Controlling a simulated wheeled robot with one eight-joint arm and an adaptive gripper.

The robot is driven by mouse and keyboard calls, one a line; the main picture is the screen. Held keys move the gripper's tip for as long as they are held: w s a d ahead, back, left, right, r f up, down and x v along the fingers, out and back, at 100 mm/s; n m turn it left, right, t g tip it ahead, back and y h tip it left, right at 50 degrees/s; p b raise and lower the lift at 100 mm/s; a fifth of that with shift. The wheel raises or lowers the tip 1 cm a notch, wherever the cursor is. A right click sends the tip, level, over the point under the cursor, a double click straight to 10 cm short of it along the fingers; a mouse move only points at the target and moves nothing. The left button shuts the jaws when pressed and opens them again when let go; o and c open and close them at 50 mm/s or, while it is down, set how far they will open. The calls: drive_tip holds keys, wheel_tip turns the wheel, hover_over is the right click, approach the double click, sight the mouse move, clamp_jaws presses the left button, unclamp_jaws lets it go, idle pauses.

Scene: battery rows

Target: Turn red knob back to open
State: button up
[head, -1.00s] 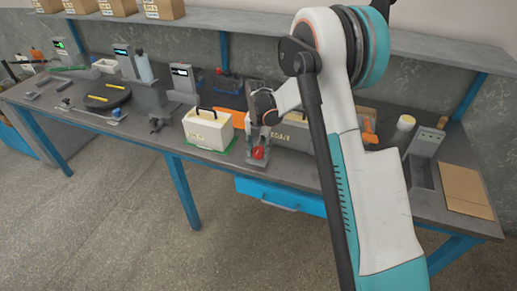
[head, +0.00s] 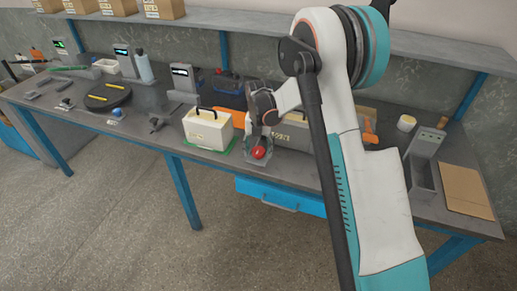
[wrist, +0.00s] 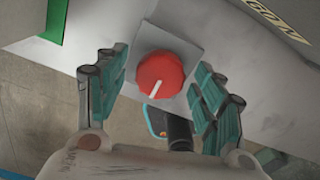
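The red knob (wrist: 160,75) with a white pointer line sits on a small grey plate (wrist: 185,42) in the wrist view. The line points down and slightly left. The knob also shows near the table's front edge in the head view (head: 258,152). My gripper (wrist: 160,85) is open, with one finger on each side of the knob. Gaps show between the fingers and the knob, so it is not held. In the head view my gripper (head: 262,130) is just above and behind the knob, partly hiding its mount.
A cream battery box (head: 208,130) with a black handle stands on a green mat left of the knob. A larger box (head: 290,134) marked with lettering is just right, partly hidden by my arm. Cardboard (head: 465,190) lies at the right end.

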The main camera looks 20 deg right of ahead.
sight(259, 150)
wheel_tip(259, 150, up, 12)
idle(0.7)
drive_tip(key=s+r+m+t, duration=0.3)
drive_tip(key=s+r+m, duration=1.05)
drive_tip(key=s, duration=0.25)
drive_tip(key=s+f+m+t, duration=0.1)
drive_tip(key=s+m+t, duration=0.3)
drive_tip(key=s+m, duration=1.3)
drive_tip(key=shift+s+f+m, duration=0.35)
drive_tip(key=shift+s, duration=0.05)
